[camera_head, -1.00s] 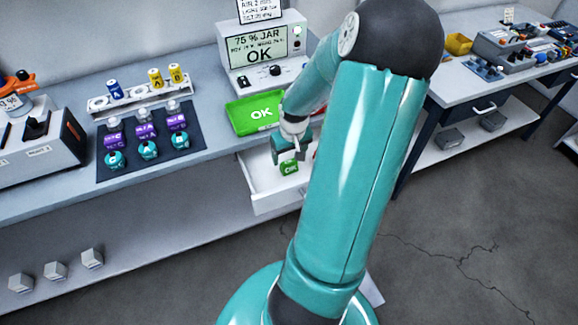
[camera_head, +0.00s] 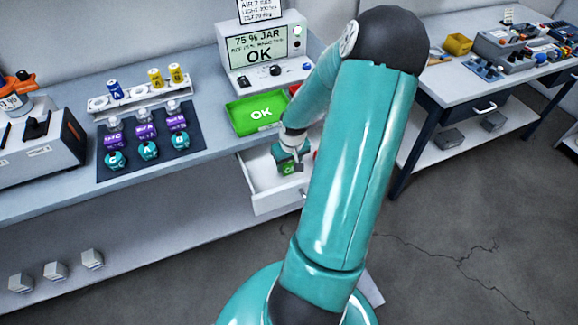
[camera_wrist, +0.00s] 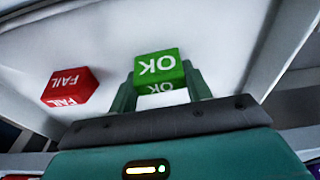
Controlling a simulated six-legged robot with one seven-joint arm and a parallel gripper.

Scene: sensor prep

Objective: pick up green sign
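The green sign is a small green block with white "OK" lettering. In the wrist view the green sign (camera_wrist: 158,66) stands in the open white drawer, between the two fingers of my gripper (camera_wrist: 162,88). The fingers are spread, one on each side of it; whether they touch it is hard to tell. In the head view my gripper (camera_head: 290,165) is down inside the drawer and covers much of the green sign (camera_head: 288,169).
A red "FAIL" block (camera_wrist: 68,87) stands left of the green sign in the wrist view. The drawer (camera_head: 262,186) has raised walls around the gripper. A green "OK" tray (camera_head: 254,114) lies on the bench above, below a display unit (camera_head: 262,52).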

